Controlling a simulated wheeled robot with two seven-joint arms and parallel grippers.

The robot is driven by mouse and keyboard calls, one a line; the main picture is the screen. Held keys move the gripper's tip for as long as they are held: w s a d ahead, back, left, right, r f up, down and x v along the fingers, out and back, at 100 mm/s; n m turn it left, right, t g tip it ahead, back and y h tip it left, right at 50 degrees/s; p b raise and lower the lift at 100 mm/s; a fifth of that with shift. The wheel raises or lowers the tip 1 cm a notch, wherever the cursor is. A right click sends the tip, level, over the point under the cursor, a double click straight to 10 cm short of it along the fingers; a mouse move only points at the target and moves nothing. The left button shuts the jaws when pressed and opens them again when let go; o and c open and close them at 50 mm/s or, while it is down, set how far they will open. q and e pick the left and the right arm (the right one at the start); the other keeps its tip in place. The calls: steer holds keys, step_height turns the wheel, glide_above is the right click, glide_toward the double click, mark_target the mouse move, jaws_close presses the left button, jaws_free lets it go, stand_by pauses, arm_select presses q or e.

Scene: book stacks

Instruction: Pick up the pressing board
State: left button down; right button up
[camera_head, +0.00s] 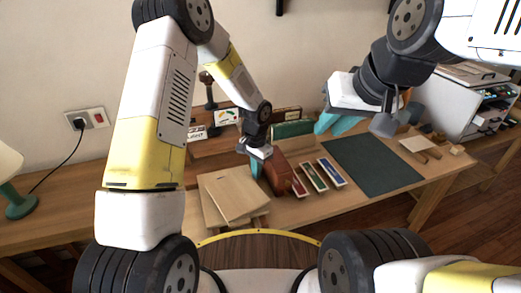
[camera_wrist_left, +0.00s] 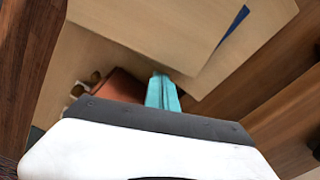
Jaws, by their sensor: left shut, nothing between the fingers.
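The pressing board (camera_head: 236,194) looks like a pale wooden board lying flat, slightly turned, on a pale wooden base at the table's front left. In the left wrist view a pale board (camera_wrist_left: 160,25) fills the upper part, with a dark blue strip at its right edge. My left gripper (camera_head: 256,172) is beside the board's right side, next to a reddish-brown block. Its teal fingers (camera_wrist_left: 163,90) are together and empty in the wrist view. My right gripper (camera_head: 328,122) hangs over the back of the table, away from the board; its finger gap is unclear.
The reddish-brown block (camera_head: 277,174) stands right of the board, with red, green and blue books (camera_head: 315,174) beside it. A dark green mat (camera_head: 372,166) lies further right, mostly clear. A raised wooden shelf (camera_head: 200,150) is behind. A lamp (camera_head: 18,190) stands far left.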

mark_target(250, 177)
arm_select(q)
steer(key=shift+s+a, duration=0.5)
steer(key=shift+s+a, duration=0.7)
steer(key=shift+w+d, duration=0.1)
